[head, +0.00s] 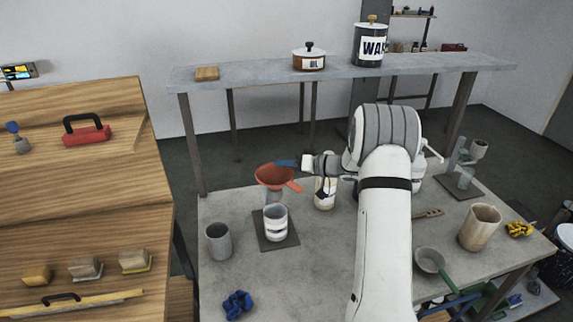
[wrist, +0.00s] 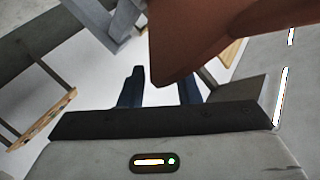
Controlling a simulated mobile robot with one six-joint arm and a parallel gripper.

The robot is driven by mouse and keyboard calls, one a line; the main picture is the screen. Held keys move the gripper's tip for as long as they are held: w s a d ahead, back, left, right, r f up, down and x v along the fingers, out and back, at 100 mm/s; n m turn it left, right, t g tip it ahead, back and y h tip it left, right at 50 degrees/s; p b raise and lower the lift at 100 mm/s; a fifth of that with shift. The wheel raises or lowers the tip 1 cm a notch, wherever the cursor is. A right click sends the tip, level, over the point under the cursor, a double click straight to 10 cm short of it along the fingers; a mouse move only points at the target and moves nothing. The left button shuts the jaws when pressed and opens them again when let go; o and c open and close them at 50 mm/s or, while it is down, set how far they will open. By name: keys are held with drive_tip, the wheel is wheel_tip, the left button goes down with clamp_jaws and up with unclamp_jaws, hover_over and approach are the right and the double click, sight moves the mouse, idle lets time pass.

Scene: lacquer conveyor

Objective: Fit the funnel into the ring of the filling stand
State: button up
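The orange-red funnel (head: 270,179) is upright, mouth up, above a pale cup (head: 275,224) at the left of the work table. Its short tab points right. A grey part shows under the funnel, above the cup; I take it for the filling stand (head: 273,195), but its ring is hidden. My gripper (head: 285,163) is at the funnel's far rim, its blue fingers pointing left. In the wrist view, the fingers (wrist: 161,90) stand apart with a pale gap between them. The funnel wall (wrist: 205,35) fills the top, close to the fingers; contact is unclear.
The cup stands on a dark plate (head: 262,241). A grey cup (head: 218,241) stands left, a labelled bottle (head: 324,194) right. A blue item (head: 238,304) lies in front. A green-handled pan (head: 430,260) and beige beaker (head: 480,227) are at right. A raised shelf (head: 250,86) runs behind.

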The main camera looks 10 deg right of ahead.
drive_tip(key=b+v, duration=0.2)
drive_tip(key=v, duration=0.5)
drive_tip(key=shift+s+d, duration=0.25)
drive_tip(key=shift+d, duration=0.1)
drive_tip(key=shift+r, duration=0.1)
wheel_tip(320, 180, up, 8)
drive_tip(key=w+m+t+h+b, duration=0.2)
drive_tip(key=t+h, duration=0.3)
drive_tip(key=h, duration=0.2)
drive_tip(key=s+r+m+g+h, duration=0.1)
drive_tip(key=s+r+m+h, duration=0.15)
drive_tip(key=s+h, duration=0.45)
drive_tip(key=s+a+f+g+b, duration=0.1)
drive_tip(key=s+a+f+g, duration=0.2)
drive_tip(key=s, duration=0.8)
drive_tip(key=s+a+f+n+g+y+b, duration=0.1)
drive_tip(key=s+a+f+g, duration=0.2)
drive_tip(key=s, duration=0.7)
drive_tip(key=s+a+f+n+g+b, duration=0.1)
drive_tip(key=s+a+f+g, duration=0.2)
drive_tip(key=s, duration=0.8)
drive_tip(key=shift+s+a+f+g+y, duration=0.3)
drive_tip(key=shift+a+f+g+y, duration=0.1)
drive_tip(key=shift+a, duration=0.25)
